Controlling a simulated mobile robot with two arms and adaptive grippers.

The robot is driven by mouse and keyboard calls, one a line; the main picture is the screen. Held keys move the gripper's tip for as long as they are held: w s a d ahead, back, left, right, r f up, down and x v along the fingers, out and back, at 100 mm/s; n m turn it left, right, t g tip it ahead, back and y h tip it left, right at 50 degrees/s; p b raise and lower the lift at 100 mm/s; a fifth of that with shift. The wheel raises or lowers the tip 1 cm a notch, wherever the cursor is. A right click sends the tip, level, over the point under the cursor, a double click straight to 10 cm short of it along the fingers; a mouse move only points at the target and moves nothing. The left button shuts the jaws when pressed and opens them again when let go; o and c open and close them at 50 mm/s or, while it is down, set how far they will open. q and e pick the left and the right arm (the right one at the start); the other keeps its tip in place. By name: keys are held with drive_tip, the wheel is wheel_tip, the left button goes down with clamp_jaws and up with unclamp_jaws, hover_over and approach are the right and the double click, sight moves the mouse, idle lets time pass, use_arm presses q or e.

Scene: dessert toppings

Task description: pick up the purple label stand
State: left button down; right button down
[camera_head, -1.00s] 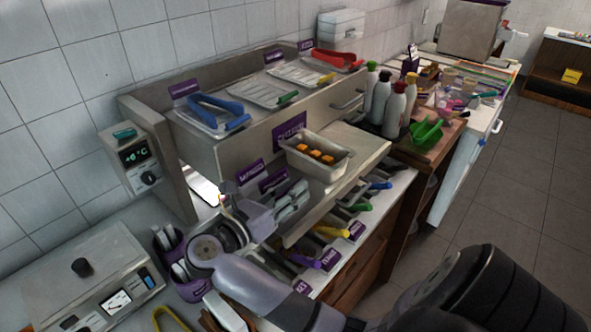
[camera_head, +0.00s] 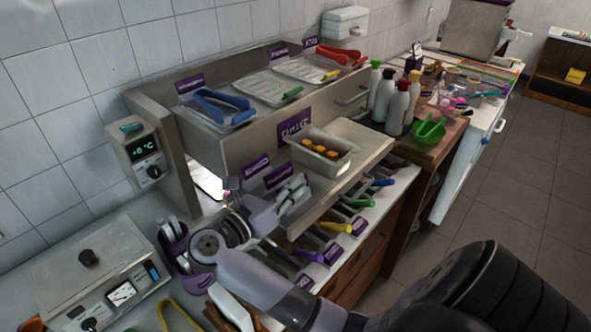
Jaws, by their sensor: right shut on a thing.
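Two purple label stands stand side by side in the opened chilled drawer, one at the left (camera_head: 256,166) and one nearer my fingers (camera_head: 279,175). My right gripper (camera_head: 297,188) comes in from the lower right and has its fingers at the lower edge of the nearer label stand. It is shut on that stand, though the fingers hide the exact contact. My left gripper is not in view.
A metal pan of orange pieces (camera_head: 345,164) stands in the drawer just right of my gripper. Blue tongs (camera_head: 222,103) lie on the upper tray. Sauce bottles (camera_head: 395,108) stand at the right. A purple holder (camera_head: 186,262) is left of my wrist. Several coloured handles lie below the drawer.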

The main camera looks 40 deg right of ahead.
drive_tip(key=shift+r, duration=0.5)
wheel_tip(320, 180, up, 19)
drive_tip(key=b, duration=0.4)
drive_tip(key=shift+b, duration=0.4)
